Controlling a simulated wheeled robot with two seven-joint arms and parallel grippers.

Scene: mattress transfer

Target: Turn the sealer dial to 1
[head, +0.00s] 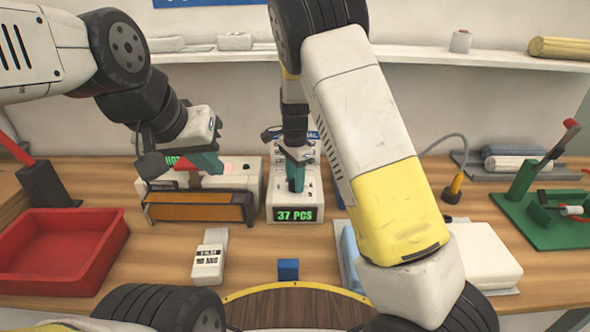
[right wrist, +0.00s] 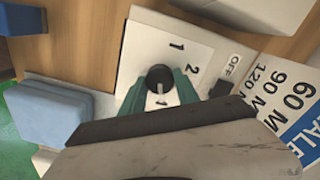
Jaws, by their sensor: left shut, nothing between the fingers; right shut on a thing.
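The black dial knob (right wrist: 160,79) sits on a white panel (right wrist: 148,48) with the numbers 1 and 2 printed beside it, in the right wrist view. My right gripper (right wrist: 161,92) is shut on the knob, its green fingers on either side. A pale mark shows on the knob, facing away from the printed 1. In the head view my right gripper (head: 296,184) points down over the white box with the green 37 PCS display (head: 296,214), and it hides the dial. My left gripper (head: 208,162) is shut and empty above the sealer with the orange front bar (head: 200,208).
An OFF switch (right wrist: 233,66) and a printed sign (right wrist: 290,102) lie near the dial. A green-based tool (head: 545,215) stands right.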

